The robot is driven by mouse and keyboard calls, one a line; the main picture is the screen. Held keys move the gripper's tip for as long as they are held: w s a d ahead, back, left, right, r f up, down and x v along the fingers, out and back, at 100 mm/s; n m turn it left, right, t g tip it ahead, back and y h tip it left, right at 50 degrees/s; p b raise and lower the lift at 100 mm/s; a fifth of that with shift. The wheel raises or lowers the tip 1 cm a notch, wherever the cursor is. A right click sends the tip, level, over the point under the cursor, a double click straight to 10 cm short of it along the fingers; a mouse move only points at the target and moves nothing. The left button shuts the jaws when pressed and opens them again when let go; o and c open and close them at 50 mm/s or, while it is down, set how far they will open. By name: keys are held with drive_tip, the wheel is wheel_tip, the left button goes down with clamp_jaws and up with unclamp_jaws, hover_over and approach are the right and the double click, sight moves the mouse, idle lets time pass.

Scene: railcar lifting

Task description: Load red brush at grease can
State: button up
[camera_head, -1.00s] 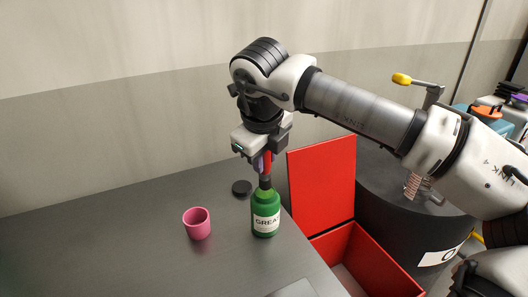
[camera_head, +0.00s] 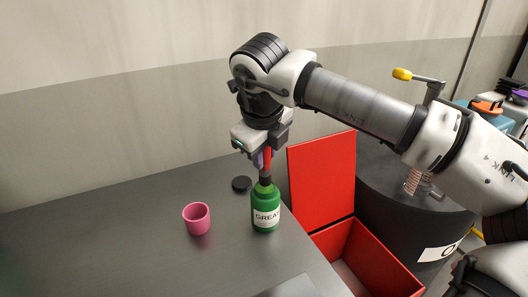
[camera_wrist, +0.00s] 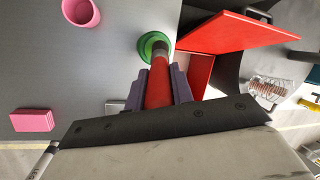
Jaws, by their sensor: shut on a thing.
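The green grease can (camera_head: 265,212) stands upright on the dark table, its label partly readable as "GREA". In the wrist view its green rim (camera_wrist: 147,43) shows around the end of the brush. My gripper (camera_head: 262,160) is shut on the red brush (camera_head: 267,160), straight above the can. In the wrist view the red brush handle (camera_wrist: 158,88) lies between the purple finger pads, and its dark lower end is at the can's mouth. How deep the tip reaches inside is hidden.
An open red box (camera_head: 350,255) and a black drum (camera_head: 400,205) are on the right. A pink block (camera_wrist: 33,120) shows in the wrist view.

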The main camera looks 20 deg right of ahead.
drive_tip(key=shift+f+b, duration=0.5)
drive_tip(key=shift+b, duration=0.2)
idle(1.8)
drive_tip(key=shift+r+p, duration=2.05)
drive_tip(key=shift+r, duration=1.55)
drive_tip(key=shift+f, duration=0.1)
